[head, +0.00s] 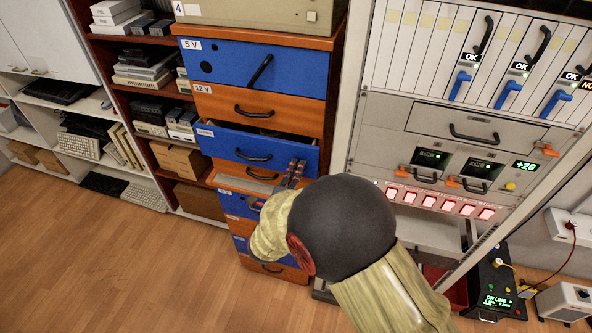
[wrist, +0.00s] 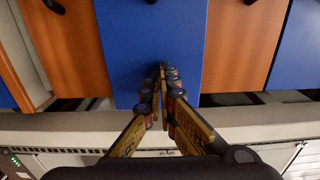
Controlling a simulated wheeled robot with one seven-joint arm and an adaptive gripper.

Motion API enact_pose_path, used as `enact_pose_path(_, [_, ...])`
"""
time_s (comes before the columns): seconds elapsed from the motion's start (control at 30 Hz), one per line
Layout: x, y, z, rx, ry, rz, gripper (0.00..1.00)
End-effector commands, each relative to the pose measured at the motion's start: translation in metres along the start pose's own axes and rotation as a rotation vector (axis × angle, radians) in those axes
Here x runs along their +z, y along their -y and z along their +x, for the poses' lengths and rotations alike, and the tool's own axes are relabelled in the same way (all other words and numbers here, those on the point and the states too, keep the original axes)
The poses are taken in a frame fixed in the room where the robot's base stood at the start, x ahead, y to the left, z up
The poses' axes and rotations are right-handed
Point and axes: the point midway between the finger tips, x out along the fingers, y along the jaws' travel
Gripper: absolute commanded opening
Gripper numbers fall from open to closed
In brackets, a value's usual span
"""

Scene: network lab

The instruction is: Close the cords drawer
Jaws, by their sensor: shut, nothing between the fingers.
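A blue drawer (head: 255,146) with a black bar handle stands partly open in the orange cabinet; its dark inside shows behind the front. Its small white label is too small to read, so I cannot tell if it is the cords drawer. My gripper (head: 296,168) is shut and empty at the right end of this front, near its lower corner. In the wrist view the shut fingertips (wrist: 160,70) are over a blue drawer front (wrist: 150,35); I cannot tell if they touch it. My arm hides part of the lower drawers.
The blue 5 V drawer (head: 250,67) and the orange 12 V drawer (head: 257,104) above look shut. Another drawer just below also seems partly out. A grey rack (head: 400,150) with lit red buttons stands close on the right. Wooden floor (head: 120,270) is clear at left.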

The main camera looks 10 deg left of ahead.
Motion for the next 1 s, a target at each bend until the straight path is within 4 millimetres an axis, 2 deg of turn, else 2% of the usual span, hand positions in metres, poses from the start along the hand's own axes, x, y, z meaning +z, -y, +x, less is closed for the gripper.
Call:
enact_pose_path(0.23, [0.0,0.001,0.007,0.0,-0.001,0.0,0.0])
enact_pose_path(0.53, [-0.001,0.001,0.05,0.0,-0.002,-0.001,0.0])
enact_pose_path(1.0, [0.001,0.001,0.049,-0.001,-0.001,0.001,0.0])
